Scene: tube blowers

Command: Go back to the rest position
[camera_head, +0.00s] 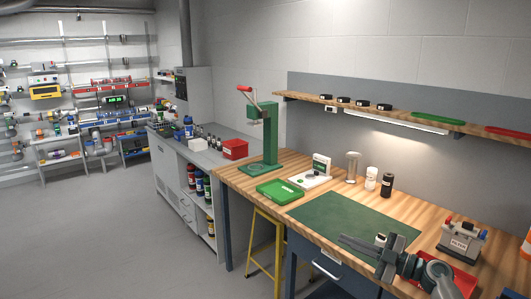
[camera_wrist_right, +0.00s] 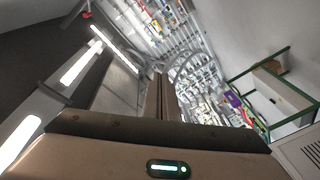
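My right gripper (camera_head: 346,241) is in the lower right of the head view, above the front part of the workbench (camera_head: 443,226). Its fingers point left over the green mat (camera_head: 350,217). In the right wrist view its two fingers (camera_wrist_right: 160,100) lie side by side with no clear gap, so it looks shut and empty. A small white-and-black item (camera_head: 380,239) shows just behind the gripper; I cannot tell whether they touch. My left gripper is not in the head view.
A green press (camera_head: 265,140), green tray (camera_head: 279,191), white device (camera_head: 313,178) and bottles (camera_head: 387,185) stand along the bench. A red tray (camera_head: 462,279) and a grey-and-red fixture (camera_head: 462,241) are near my right arm. A yellow stool (camera_head: 265,245) is at the front; floor on the left is clear.

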